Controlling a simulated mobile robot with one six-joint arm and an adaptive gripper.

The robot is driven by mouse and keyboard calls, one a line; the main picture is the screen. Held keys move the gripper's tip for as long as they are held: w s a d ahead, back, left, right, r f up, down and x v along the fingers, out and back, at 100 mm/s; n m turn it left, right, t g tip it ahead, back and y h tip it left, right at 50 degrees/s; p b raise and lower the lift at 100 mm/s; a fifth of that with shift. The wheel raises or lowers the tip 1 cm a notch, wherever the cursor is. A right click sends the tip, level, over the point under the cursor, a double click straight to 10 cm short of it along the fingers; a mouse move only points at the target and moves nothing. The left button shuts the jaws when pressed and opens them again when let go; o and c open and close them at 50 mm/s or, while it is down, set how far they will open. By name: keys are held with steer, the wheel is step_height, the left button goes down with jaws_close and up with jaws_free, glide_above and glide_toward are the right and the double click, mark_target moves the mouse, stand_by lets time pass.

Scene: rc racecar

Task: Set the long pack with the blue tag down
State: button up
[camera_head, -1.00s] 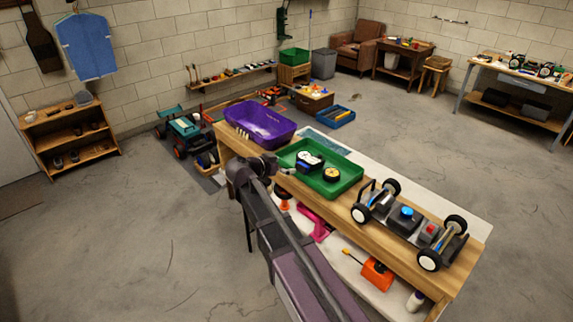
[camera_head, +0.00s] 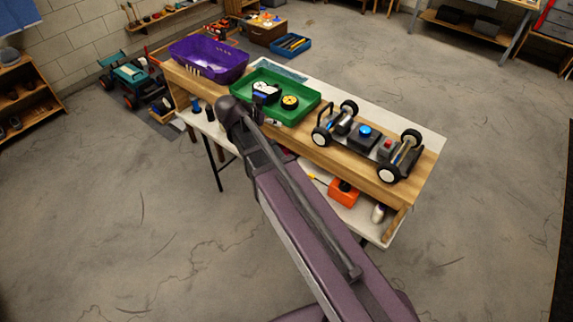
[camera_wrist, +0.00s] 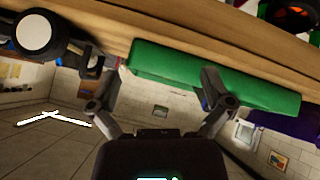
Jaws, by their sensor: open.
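I cannot make out a long pack with a blue tag in either view. My gripper (camera_wrist: 160,92) is open in the wrist view, with no pack seen between its fingers. That view appears upside down, with the green tray (camera_wrist: 220,75) just beyond the fingers. The green tray (camera_head: 258,78) there holds a black-and-white part (camera_head: 265,91) and a yellow round part (camera_head: 290,102).
A car chassis (camera_head: 362,145) with white-hubbed wheels and a blue-topped part stands right of the tray on the wooden bench (camera_head: 425,165). A purple bin (camera_head: 207,66) is at left. An orange container (camera_head: 344,192) and a white bottle (camera_head: 378,213) are below. Open floor lies in front.

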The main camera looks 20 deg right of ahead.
steer(key=s+d+f+n+g+y, duration=0.1)
steer(key=s+f+n+g+y, duration=0.1)
steer(key=s, duration=0.5)
steer(key=s+d+f+n+g+y, duration=0.1)
steer(key=s+f+n+g+y, duration=0.1)
steer(key=s+n+y, duration=0.3)
steer(key=s+f, duration=0.1)
steer(key=s, duration=0.2)
steer(key=shift+f+n+y, duration=0.15)
steer(key=shift+n+y, duration=0.15)
steer(key=shift+y, duration=0.1)
steer(key=shift+d, duration=0.1)
